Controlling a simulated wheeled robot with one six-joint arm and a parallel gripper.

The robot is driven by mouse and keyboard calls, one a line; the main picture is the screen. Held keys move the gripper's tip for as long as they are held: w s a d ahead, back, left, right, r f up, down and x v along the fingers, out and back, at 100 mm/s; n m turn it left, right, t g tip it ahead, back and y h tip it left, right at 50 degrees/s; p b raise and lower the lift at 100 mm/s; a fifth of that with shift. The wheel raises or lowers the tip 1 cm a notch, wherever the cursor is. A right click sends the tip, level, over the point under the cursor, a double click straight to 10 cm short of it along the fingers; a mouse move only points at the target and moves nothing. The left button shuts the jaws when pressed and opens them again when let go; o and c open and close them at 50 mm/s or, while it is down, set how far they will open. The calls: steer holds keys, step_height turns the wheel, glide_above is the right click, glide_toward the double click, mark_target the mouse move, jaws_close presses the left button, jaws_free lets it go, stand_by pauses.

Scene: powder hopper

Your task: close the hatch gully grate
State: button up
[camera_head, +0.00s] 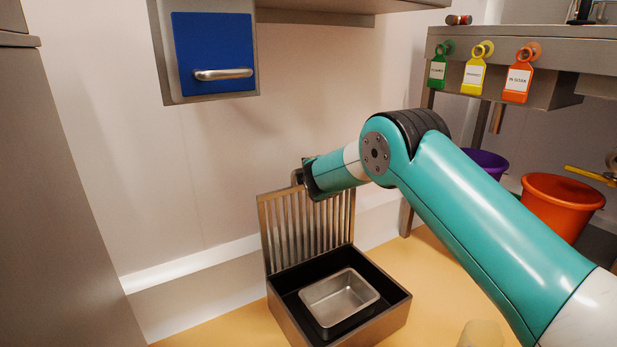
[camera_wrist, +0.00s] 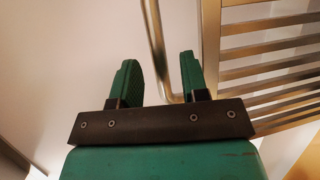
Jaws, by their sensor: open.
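The hatch gully grate (camera_head: 283,232) is a slatted metal panel standing upright, open, along the back edge of the gully box (camera_head: 372,319) on the floor. Its slats (camera_wrist: 268,72) also fill the right side of the wrist view. A bent metal bar, apparently the grate's handle (camera_wrist: 157,45), shows between the finger lines in the wrist view; I cannot tell whether a finger touches it. My gripper (camera_wrist: 157,72) is open, with two green fingers apart. In the head view my gripper (camera_head: 305,179) is at the grate's upper edge, its fingers mostly hidden.
A metal pan (camera_head: 340,296) sits inside the dark box. A wall cabinet with a blue door (camera_head: 213,50) hangs above left. A steel bench (camera_head: 560,50) with coloured tags, an orange bucket (camera_head: 560,205) and a purple bucket (camera_head: 487,162) are at right. A pale wall stands close behind.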

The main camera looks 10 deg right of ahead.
steer(key=shift+b+x, duration=0.4)
steer(key=shift+x, duration=1)
jaws_close()
steer(key=shift+a, duration=0.15)
